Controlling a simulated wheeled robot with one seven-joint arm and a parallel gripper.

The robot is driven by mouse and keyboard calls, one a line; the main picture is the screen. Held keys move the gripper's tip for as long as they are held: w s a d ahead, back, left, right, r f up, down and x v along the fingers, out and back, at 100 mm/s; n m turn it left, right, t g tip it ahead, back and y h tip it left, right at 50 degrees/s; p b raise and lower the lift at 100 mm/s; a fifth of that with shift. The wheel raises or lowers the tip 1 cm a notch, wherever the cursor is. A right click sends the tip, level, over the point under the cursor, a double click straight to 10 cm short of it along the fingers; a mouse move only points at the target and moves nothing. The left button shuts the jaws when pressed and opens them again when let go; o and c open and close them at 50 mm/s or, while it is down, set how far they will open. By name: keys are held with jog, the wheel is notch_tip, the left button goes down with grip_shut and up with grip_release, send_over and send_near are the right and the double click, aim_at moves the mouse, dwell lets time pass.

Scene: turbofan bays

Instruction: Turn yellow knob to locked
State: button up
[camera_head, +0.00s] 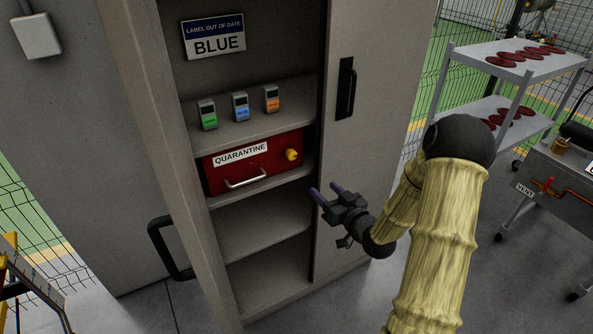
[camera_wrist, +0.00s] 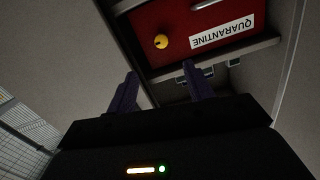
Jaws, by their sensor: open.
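The yellow knob (camera_head: 292,155) is on the right side of the front of a red drawer (camera_head: 219,180) labelled QUARANTINE, inside a grey cabinet. The knob also shows in the wrist view (camera_wrist: 161,41), where the picture is upside down, left of the QUARANTINE label. I cannot tell which position the knob is set to. My gripper (camera_head: 327,193) is in front of the cabinet, below and to the right of the knob, and apart from it. Its two purple fingers (camera_wrist: 160,90) are spread with nothing between them.
A silver handle (camera_head: 246,181) sticks out from the drawer. Several small devices (camera_head: 240,106) stand on the shelf above. A cabinet door with a black handle (camera_head: 346,88) is close right of the drawer. A lower shelf (camera_head: 262,232) is empty. A white cart (camera_head: 515,55) stands at the right.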

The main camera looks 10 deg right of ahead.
aim_at(294, 157)
jog(key=shift+s+d+r+t, duration=0.1)
jog(key=shift+t, duration=0.2)
jog(key=p+x, duration=0.1)
jog(key=x, duration=1.6)
jog(key=shift+a, duration=0.25)
jog(key=c, duration=1)
